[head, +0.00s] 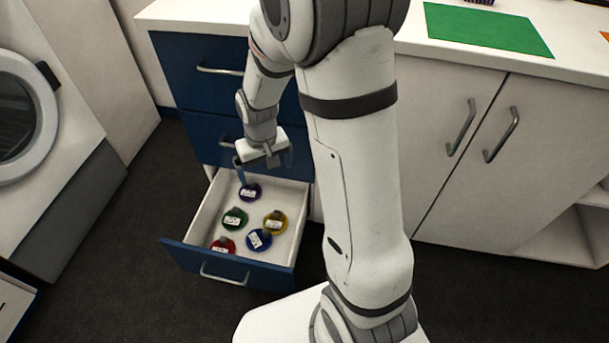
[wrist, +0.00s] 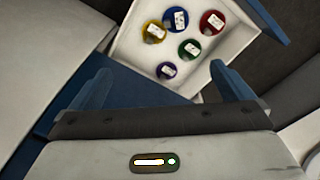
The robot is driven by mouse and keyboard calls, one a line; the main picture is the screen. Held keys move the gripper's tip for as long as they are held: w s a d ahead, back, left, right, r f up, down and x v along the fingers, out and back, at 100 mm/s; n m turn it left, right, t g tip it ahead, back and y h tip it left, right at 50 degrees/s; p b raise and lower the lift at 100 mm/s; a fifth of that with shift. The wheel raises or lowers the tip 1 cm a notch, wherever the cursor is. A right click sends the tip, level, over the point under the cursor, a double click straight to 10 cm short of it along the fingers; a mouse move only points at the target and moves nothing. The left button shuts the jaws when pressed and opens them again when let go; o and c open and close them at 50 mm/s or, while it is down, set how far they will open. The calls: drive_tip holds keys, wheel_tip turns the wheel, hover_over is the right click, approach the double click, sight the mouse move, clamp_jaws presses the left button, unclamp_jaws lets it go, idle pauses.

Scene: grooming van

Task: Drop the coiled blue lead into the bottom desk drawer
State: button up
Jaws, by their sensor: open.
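The coiled blue lead (head: 259,240) is a round blue disc with a white tag. It lies on the floor of the open bottom drawer (head: 226,267), near the drawer front. In the wrist view the blue lead (wrist: 176,20) is at the top, beside a yellow coil. My gripper (head: 263,166) is above the back part of the drawer, open and empty. In the wrist view its two blue fingers (wrist: 160,72) stand wide apart, with the purple coil showing between them. Nothing is held, and the blue lead is apart from the fingers.
Purple (head: 249,192), green (head: 235,218), yellow (head: 275,222) and red (head: 223,245) coils share the drawer. The closed blue drawers (head: 190,75) are above. A washer-like machine (head: 30,110) stands left. A green mat (head: 487,29) lies on the counter. Dark floor is clear in front.

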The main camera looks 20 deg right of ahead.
drive_tip(key=s+d+r+m, duration=0.1)
drive_tip(key=s+d+r, duration=0.3)
drive_tip(key=s+r, duration=0.9)
drive_tip(key=s, duration=0.3)
drive_tip(key=shift+d+t, duration=0.15)
drive_tip(key=shift+t, duration=0.15)
drive_tip(key=shift+r, duration=0.15)
